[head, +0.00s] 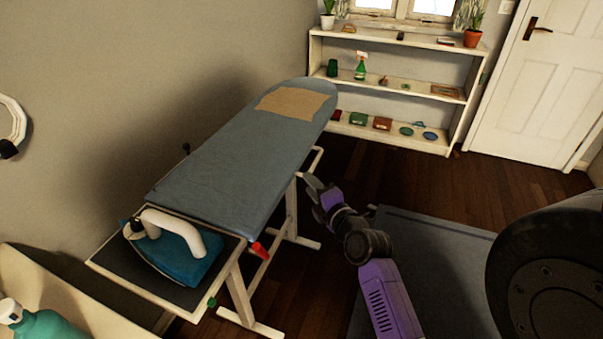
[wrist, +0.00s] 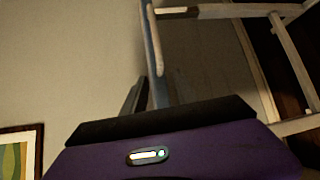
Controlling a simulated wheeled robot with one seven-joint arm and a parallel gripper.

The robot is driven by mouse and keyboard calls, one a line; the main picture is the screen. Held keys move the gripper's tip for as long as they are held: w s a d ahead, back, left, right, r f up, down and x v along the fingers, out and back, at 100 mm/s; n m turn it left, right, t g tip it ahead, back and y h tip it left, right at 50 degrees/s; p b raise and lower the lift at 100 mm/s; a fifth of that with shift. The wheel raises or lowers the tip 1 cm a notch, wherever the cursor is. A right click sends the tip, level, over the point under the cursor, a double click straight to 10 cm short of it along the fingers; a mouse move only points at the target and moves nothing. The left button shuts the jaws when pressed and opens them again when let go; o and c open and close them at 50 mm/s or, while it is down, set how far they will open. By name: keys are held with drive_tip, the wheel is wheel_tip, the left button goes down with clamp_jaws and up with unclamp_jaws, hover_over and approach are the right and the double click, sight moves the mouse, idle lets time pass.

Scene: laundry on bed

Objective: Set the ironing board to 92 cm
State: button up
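The ironing board (head: 235,150) stands along the wall with a blue-grey cover and white legs. A red lever (head: 258,250) sticks out below its near right corner. A small green knob (head: 211,302) is on the near end's frame. My gripper (head: 314,188) is beside the board's right side, apart from the lever, near the white legs. In the wrist view, the board's edge (wrist: 155,65) and part of its white frame (wrist: 225,10) show beyond my purple gripper body. The finger gap is not clear in either view. No height reading is visible.
A teal iron (head: 180,258) rests on the board's near-end tray. A tan cloth (head: 291,103) lies near the far end. A white shelf (head: 400,95) stands at the back beside a door (head: 540,90). A rug (head: 430,260) and bare wooden floor lie to the right.

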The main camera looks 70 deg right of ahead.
drive_tip(key=p+x, duration=0.1)
drive_tip(key=x, duration=0.6)
